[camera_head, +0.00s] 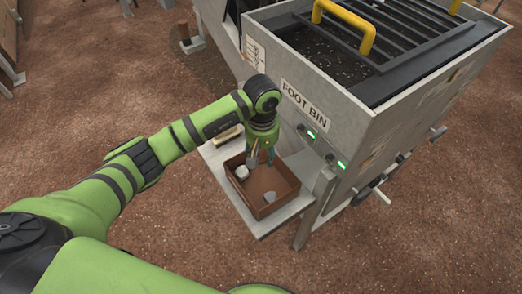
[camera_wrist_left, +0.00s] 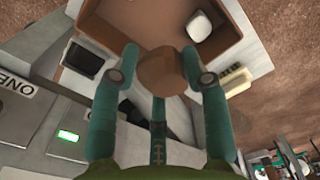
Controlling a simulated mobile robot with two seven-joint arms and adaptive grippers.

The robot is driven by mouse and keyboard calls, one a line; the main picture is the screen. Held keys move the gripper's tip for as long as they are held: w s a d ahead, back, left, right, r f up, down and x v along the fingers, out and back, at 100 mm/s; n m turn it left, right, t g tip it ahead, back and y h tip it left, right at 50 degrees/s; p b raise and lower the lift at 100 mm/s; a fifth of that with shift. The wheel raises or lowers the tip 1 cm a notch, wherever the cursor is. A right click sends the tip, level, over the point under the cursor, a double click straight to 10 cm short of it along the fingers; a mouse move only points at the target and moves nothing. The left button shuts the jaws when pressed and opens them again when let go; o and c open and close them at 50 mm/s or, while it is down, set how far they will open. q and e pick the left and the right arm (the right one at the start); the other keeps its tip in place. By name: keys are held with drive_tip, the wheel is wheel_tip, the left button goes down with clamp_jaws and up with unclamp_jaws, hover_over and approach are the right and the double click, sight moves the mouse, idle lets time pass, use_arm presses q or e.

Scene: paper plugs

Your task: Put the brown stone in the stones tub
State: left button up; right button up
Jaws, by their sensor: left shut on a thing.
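My left gripper (camera_head: 262,154) reaches down over the back left part of the open brown tub (camera_head: 281,207) in the head view. In the left wrist view the left gripper (camera_wrist_left: 163,74) is shut on the brown stone (camera_wrist_left: 162,68), a rounded brown lump between its fingers. There the tub (camera_wrist_left: 140,20) lies beyond the stone, with a pale stone (camera_wrist_left: 199,26) inside it. My right gripper is not in view.
The tub stands on a pale shelf (camera_head: 224,160) against the grey bin labelled FOOT BIN (camera_head: 315,115). A tan brush-like block (camera_head: 228,134) lies at the shelf's back left, also in the wrist view (camera_wrist_left: 235,80). A dark object (camera_wrist_left: 88,57) sits nearby.

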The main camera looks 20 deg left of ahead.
use_arm(q)
drive_tip(key=b, duration=0.2)
hover_over(261, 184)
wheel_tip(261, 184, down, 4)
drive_tip(key=shift+d+f, duration=0.1)
wheel_tip(261, 184, down, 4)
drive_tip(key=b, duration=0.3)
drive_tip(key=shift+r, duration=0.25)
wheel_tip(261, 184, down, 6)
drive_tip(key=b, duration=0.5)
drive_tip(key=shift+b, duration=0.4)
drive_tip(key=o, duration=1.2)
drive_tip(key=shift+o, duration=0.2)
